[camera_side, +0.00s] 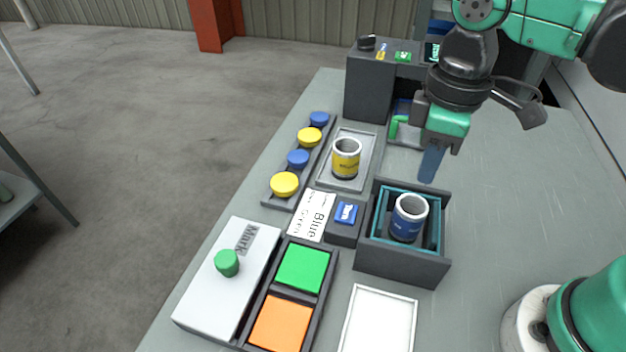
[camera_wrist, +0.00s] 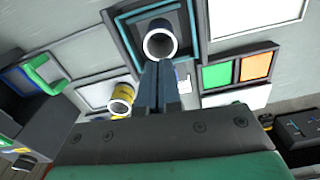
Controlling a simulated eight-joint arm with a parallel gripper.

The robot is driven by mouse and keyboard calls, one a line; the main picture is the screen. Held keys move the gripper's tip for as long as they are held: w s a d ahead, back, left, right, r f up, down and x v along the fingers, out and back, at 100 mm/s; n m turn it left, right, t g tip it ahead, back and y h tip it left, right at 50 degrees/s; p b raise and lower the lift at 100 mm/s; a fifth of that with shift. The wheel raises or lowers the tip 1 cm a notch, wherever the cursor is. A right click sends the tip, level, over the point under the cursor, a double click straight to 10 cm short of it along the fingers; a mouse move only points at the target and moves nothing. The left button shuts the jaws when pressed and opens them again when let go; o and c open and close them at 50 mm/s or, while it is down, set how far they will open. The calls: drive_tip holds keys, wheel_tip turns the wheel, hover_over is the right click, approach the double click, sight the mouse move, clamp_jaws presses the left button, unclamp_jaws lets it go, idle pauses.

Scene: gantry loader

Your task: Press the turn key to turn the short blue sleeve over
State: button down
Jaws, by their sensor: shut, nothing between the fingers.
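The short blue sleeve (camera_side: 408,216) stands upright in a dark box with a teal inner frame (camera_side: 376,217). It also shows in the wrist view (camera_wrist: 160,40), where I look down into its open end. The turn key (camera_side: 346,213) is a blue button marked "Turn" on a dark block at the left of the box. In the wrist view my fingers mostly hide the key. My gripper (camera_side: 430,178) is shut and empty, above the table behind the box, clear of both the sleeve and the key. Its closed fingers also show in the wrist view (camera_wrist: 158,75).
A yellow sleeve (camera_side: 346,158) stands in a grey tray (camera_side: 359,187). Yellow and blue caps (camera_side: 284,184) line a rack on the left. A "Mark" block with a green knob (camera_side: 227,263), green and orange pads (camera_side: 303,268) and a white tray (camera_side: 379,320) lie in front. The table's right side is clear.

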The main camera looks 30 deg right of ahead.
idle(0.3)
drive_tip(key=n+t+y, duration=0.3)
drive_tip(key=n+t, duration=0.3)
drive_tip(key=t, duration=0.1)
hover_over(350, 213)
drive_tip(key=shift+f, duration=0.2)
drive_tip(key=shift+f, duration=0.1)
drive_tip(key=shift+f, duration=4.35)
drive_tip(key=shift+f, duration=0.1)
